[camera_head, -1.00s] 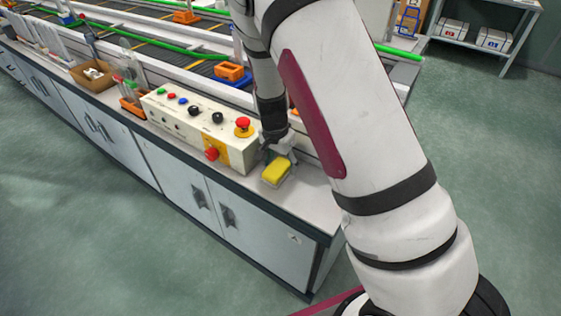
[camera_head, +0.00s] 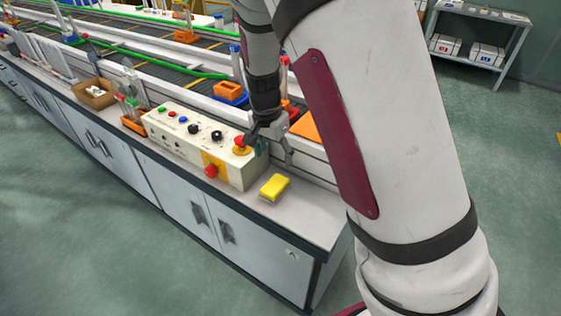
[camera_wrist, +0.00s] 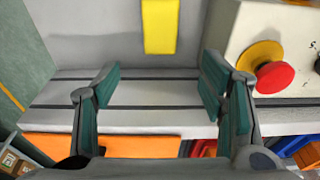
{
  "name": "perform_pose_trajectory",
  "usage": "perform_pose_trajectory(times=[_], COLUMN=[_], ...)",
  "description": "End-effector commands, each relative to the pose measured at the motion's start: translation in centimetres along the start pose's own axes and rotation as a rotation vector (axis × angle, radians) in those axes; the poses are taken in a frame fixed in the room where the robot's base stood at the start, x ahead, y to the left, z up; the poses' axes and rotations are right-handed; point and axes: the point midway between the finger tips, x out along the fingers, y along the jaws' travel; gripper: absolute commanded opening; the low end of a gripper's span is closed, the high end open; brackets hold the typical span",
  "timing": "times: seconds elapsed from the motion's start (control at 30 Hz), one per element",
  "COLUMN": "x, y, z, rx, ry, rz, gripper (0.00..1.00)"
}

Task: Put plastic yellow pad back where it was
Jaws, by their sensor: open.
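The yellow pad (camera_head: 274,187) lies on the grey counter top, to the right of the control box, near the counter's front edge. In the wrist view the pad (camera_wrist: 160,25) shows at the top centre, ahead of the fingertips and apart from them. My gripper (camera_head: 277,150) is behind the pad and above the counter, near the right end of the control box. In the wrist view my gripper (camera_wrist: 161,82) is open, with its green-lined fingers wide apart and nothing between them.
The control box (camera_head: 200,145) has a red emergency button (camera_wrist: 274,76) close to one finger. A cardboard box (camera_head: 95,93) stands farther left on the counter (camera_head: 310,215). A conveyor (camera_head: 150,58) runs behind. The counter right of the pad is clear.

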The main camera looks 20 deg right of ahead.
Motion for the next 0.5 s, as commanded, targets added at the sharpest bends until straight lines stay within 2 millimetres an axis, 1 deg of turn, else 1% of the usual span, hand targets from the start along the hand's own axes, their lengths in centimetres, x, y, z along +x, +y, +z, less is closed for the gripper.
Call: perform_pose_trajectory(times=[0.17, 0.27, 0.37, 0.47, 0.5], x=[-0.5, -1.8, -4.4, -7.7, -8.9], y=[0.1, 0.7, 2.0, 3.9, 4.9], z=[0.1, 0.3, 1.1, 2.2, 2.7], rx=[-0.003, -0.021, -0.069, -0.145, -0.178], ry=[-0.003, -0.022, -0.056, -0.092, -0.104], rz=[-0.003, -0.018, -0.049, -0.091, -0.107], gripper=[0.64, 0.64, 0.64, 0.64, 0.64])
